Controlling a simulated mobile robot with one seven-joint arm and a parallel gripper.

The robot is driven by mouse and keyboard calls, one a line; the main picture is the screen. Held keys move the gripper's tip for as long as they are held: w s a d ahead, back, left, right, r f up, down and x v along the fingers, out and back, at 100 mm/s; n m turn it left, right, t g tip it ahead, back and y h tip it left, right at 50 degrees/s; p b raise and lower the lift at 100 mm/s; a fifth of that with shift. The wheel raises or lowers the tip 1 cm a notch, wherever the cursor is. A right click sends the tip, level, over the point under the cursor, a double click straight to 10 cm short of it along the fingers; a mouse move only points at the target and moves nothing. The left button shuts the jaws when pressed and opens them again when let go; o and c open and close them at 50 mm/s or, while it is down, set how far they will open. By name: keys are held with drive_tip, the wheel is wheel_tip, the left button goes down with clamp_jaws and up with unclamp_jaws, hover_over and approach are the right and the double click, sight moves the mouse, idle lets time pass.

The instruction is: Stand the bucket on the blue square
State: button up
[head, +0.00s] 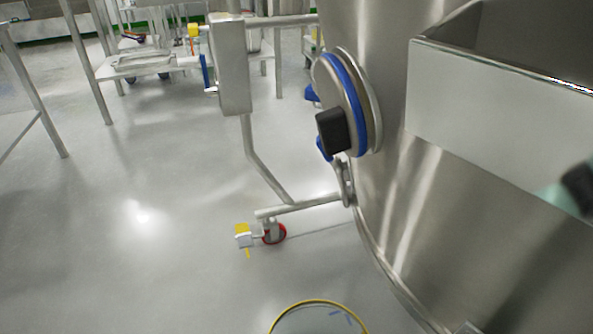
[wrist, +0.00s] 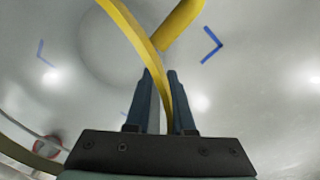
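The bucket shows in the head view only as a thin yellow curved edge (head: 318,302) at the bottom; the rest is cut off. In the wrist view a yellow band (wrist: 128,27) of the bucket runs down between the fingers of my gripper (wrist: 160,76), which look closed on it. A thicker yellow bar (wrist: 182,25) rises to the upper right behind the fingertips. I cannot tell whether the bucket touches the floor.
A large steel vessel (head: 400,210) fills the right side, with a blue-ringed port (head: 345,100) facing left. Its frame leg ends in a red caster (head: 274,232) with a yellow tab, close to the bucket. Open grey floor (head: 130,240) lies left; steel tables stand behind.

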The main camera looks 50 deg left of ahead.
drive_tip(key=shift+o, duration=0.4)
wheel_tip(320, 180, up, 12)
drive_tip(key=s+p, duration=0.1)
drive_tip(key=p, duration=0.7)
drive_tip(key=shift+r, duration=0.15)
drive_tip(key=shift+d, duration=0.1)
